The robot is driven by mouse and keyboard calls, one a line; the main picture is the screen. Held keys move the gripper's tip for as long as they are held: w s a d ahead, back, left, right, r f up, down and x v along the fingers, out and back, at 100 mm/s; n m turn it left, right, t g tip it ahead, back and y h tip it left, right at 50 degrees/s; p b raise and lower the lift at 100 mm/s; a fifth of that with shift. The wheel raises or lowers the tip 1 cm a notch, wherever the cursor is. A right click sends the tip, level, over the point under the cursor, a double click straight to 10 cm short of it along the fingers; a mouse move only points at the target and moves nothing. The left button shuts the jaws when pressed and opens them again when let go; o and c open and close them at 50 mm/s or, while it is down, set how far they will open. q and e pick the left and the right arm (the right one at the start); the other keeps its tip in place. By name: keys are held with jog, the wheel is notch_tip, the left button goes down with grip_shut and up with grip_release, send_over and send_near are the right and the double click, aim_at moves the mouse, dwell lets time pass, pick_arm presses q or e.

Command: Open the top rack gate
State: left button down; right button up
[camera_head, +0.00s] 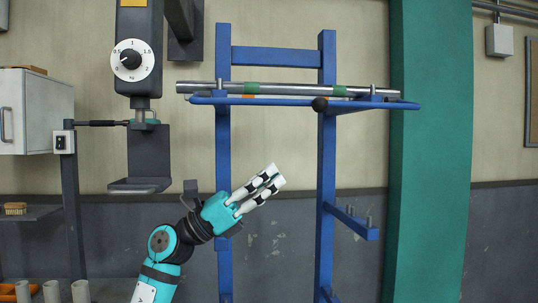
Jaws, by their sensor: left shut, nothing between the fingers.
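The blue rack (327,150) stands right of centre, with two uprights and a crossbar near the top. Its top level carries long grey bars with green bands (338,91). A thin blue bar with a dark round knob (319,104) runs along the front of this level, below the grey bars; I take it for the top rack gate (270,101), and it lies across the front. My left gripper (278,173) is shut and empty, pointing up and right between the uprights, well below the gate and apart from it. My right gripper is not in view.
A grey press with a round dial (132,60) stands left of the rack. A lower blue arm with pegs (350,222) sticks out at the right upright. A green column (430,160) stands at the right. A white cabinet (36,110) is at the far left.

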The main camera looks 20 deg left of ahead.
aim_at(318, 107)
pick_arm(q)
jog(key=w+d+r+p, duration=0.3)
jog(key=d+r+p, duration=0.3)
jog(key=r+p, duration=0.1)
jog(key=shift+w+d+r, duration=0.35)
jog(key=shift+r, duration=0.45)
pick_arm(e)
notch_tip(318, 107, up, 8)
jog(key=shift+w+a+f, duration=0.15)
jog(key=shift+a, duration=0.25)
pick_arm(q)
jog(key=r, duration=0.1)
jog(key=s+d+r, duration=0.1)
jog(key=s+r, duration=0.1)
jog(key=r, duration=0.1)
jog(key=shift+d, duration=0.15)
jog(key=shift+w+f, duration=0.15)
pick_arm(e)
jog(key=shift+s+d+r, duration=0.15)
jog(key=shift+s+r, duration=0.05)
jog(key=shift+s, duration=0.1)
pick_arm(q)
jog(key=shift+f, duration=0.15)
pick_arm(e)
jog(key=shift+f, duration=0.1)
